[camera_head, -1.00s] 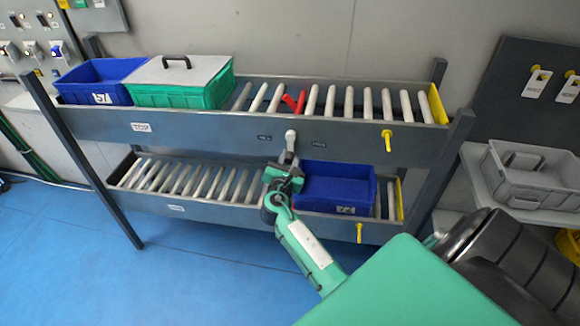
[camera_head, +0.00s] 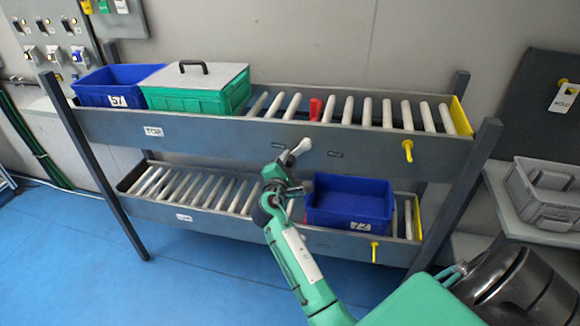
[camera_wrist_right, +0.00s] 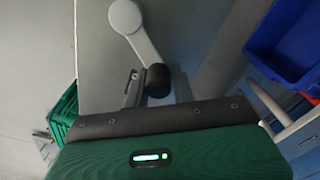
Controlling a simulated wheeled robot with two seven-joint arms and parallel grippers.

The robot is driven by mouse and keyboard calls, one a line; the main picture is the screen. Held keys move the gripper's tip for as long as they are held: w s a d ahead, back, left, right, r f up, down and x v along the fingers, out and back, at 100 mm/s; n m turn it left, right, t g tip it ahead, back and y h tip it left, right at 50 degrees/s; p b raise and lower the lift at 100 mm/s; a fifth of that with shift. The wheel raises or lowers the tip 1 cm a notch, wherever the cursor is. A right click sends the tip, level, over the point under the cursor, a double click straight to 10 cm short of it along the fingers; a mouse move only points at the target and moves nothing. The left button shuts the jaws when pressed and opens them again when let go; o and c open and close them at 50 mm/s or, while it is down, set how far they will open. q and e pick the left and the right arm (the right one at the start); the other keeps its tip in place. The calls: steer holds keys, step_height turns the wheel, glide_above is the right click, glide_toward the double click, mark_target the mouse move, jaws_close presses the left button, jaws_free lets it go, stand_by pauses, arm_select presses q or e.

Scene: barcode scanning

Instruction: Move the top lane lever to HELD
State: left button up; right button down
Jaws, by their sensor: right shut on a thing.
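The top lane lever (camera_head: 300,148) is white and sits on the front rail of the top lane. Its handle slants down and left from its pivot. In the wrist view the pale lever (camera_wrist_right: 138,35) ends in a black knob (camera_wrist_right: 157,80) between my fingers. My right gripper (camera_head: 284,163) is shut on that knob (camera_wrist_right: 158,92). A red stop (camera_head: 315,109) stands roughly upright among the top lane's rollers. Small dark labels flank the lever; the right one (camera_head: 335,154) is too small to read, and the left one is hard to make out behind the gripper. My left gripper is out of view.
A blue crate (camera_head: 108,96) and a lidded green crate (camera_head: 205,103) stand at the top lane's left. Another blue crate (camera_head: 348,215) sits on the lower lane, right of my arm. A grey tray (camera_head: 545,200) is at the right. Yellow pegs (camera_head: 407,150) project from the rails.

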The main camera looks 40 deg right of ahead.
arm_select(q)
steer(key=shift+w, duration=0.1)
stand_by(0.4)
arm_select(e)
steer(key=c, duration=1.2)
jaws_free()
steer(key=shift+r, duration=0.1)
steer(key=shift+s+a, duration=0.3)
steer(key=shift+a, duration=0.05)
steer(key=b+v, duration=0.1)
steer(key=v, duration=0.4)
steer(key=shift+s+a, duration=0.1)
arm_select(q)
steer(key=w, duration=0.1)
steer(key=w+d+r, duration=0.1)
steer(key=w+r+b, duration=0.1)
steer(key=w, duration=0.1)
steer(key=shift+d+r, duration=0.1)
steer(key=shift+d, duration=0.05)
arm_select(e)
steer(key=v, duration=0.7)
steer(key=shift+s+a, duration=0.2)
steer(key=shift+s, duration=0.05)
